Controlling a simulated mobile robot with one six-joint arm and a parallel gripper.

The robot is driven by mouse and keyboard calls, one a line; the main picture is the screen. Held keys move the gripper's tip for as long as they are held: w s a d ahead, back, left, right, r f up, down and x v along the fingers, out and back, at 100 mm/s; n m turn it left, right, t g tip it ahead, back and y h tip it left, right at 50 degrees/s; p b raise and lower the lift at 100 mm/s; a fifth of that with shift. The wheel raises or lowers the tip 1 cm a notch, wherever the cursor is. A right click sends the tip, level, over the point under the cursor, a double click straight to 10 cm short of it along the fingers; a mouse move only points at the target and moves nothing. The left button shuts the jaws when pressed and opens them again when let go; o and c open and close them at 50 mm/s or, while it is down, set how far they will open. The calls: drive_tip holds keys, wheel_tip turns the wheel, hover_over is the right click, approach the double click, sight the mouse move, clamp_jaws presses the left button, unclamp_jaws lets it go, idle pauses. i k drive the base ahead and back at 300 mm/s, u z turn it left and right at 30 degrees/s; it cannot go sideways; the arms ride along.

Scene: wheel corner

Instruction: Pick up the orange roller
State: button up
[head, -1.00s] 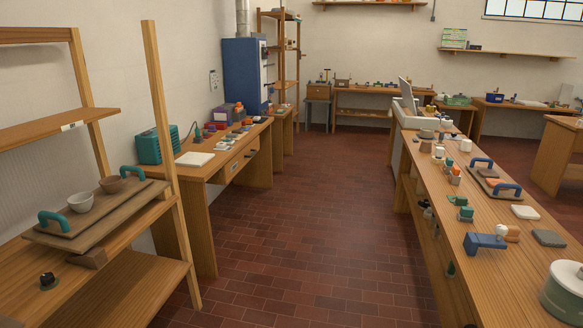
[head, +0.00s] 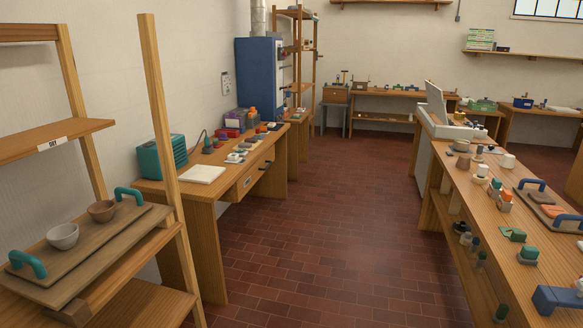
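I cannot pick out the orange roller for certain. Small orange things show in several places in the head view. One orange item (head: 252,113) is at the back of the left workbench (head: 205,215). Another orange item (head: 505,194) stands on the long right bench (head: 535,250), and a flat orange piece (head: 553,210) lies on a tray there. All are too small to name surely. My gripper is not in view.
A wooden rack at the left holds a tray with teal handles (head: 27,264) and two bowls (head: 62,236). A blue cabinet (head: 259,75) stands at the back. The red tiled floor (head: 320,220) between the benches is clear.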

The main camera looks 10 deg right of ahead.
sight(505, 197)
drive_tip(key=z, duration=0.15)
drive_tip(key=i, duration=1.7)
drive_tip(key=z, duration=0.5)
drive_tip(key=i, duration=0.8)
drive_tip(key=z, duration=0.6)
drive_tip(key=i, duration=0.7)
drive_tip(key=z, duration=0.25)
